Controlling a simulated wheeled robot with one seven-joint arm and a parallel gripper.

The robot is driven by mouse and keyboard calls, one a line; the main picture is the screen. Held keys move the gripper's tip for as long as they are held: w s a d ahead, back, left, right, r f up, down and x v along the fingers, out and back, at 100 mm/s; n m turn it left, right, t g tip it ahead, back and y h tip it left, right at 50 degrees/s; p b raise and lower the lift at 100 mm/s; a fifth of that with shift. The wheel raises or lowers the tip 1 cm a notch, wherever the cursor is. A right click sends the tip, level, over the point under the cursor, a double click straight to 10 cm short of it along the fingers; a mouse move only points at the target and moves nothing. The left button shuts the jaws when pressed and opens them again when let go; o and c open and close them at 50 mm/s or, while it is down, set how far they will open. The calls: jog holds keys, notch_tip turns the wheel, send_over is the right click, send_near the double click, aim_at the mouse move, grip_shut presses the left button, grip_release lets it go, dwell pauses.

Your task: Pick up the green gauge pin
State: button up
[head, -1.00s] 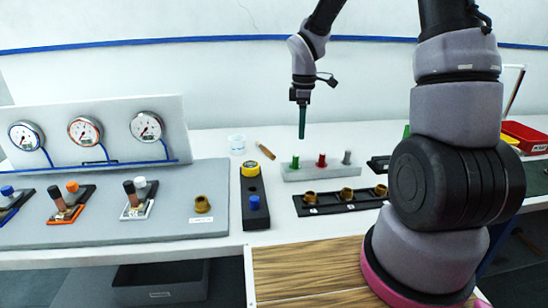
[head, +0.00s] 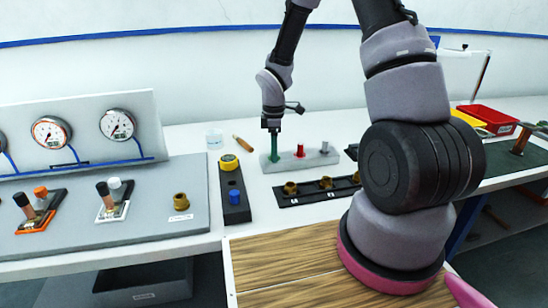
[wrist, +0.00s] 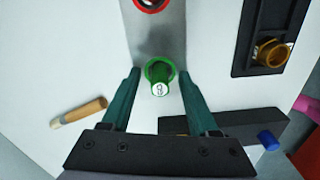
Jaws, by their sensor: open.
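The green gauge pin (wrist: 159,86) stands at the left end of a grey block (head: 317,158), in a hole with a green ring. In the wrist view its round top bears a mark like a 3. My gripper (wrist: 160,74) is open, with one dark green finger on each side of the pin and visible gaps on both sides. In the head view my gripper (head: 274,156) points straight down over the pin's place, and the fingers largely hide the pin there.
On the same block stand a red pin (head: 300,150) and a grey pin (head: 324,147). A black rail (head: 307,199) with brass fittings lies in front. A black strip (head: 236,205) with yellow and blue parts, a clear cup (head: 214,138) and a brown stick (head: 243,143) lie left.

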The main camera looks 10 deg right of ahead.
grip_shut()
